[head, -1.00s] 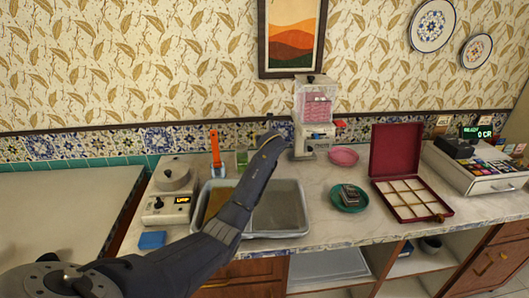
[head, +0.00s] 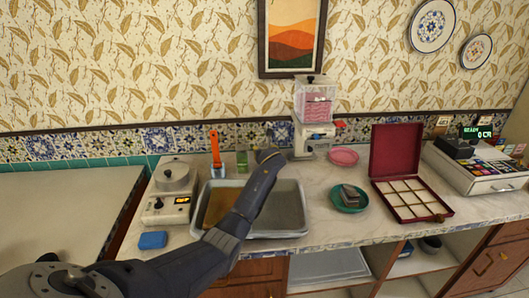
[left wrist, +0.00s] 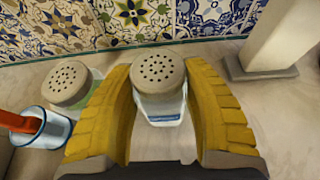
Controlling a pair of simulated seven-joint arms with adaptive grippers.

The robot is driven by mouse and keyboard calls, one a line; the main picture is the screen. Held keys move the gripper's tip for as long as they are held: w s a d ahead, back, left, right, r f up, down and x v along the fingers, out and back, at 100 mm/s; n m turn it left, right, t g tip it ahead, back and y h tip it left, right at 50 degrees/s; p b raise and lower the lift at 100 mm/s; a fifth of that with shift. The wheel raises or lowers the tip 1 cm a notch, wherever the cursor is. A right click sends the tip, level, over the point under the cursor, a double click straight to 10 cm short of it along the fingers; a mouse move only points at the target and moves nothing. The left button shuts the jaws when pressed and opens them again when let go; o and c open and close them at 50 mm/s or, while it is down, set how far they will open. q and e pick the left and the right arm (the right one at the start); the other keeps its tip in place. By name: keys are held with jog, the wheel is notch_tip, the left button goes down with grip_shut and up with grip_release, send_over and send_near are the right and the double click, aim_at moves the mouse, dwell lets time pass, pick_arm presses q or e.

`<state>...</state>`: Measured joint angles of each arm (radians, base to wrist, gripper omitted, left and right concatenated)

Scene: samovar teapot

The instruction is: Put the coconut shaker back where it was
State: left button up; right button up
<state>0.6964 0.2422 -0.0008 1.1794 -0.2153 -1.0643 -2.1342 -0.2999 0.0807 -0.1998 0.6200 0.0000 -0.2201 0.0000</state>
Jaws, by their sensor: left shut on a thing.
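My left gripper (head: 268,154) is low at the back of the counter, right of a green-bodied shaker (head: 241,160). In the left wrist view its yellow fingers (left wrist: 162,110) are shut on a shaker (left wrist: 159,82) with a beige perforated lid and a pale body with a blue label, which I take for the coconut shaker. The label is too small to read. In the head view my gripper hides it. I cannot tell whether its base touches the counter. The green-bodied shaker also shows left of the fingers in the left wrist view (left wrist: 68,85). My right gripper is not in view.
An orange-handled tool (head: 214,148) stands in a cup at the left. A grey tray (head: 298,215) lies under my forearm. A white dispenser (head: 301,142) stands close on the right. The tiled wall (head: 160,138) is just behind.

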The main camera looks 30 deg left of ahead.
pick_arm(q)
jog(key=shift+f, duration=0.1)
jog(key=o, duration=1.3)
jog(key=shift+o, duration=0.2)
jog(key=v, duration=1.2)
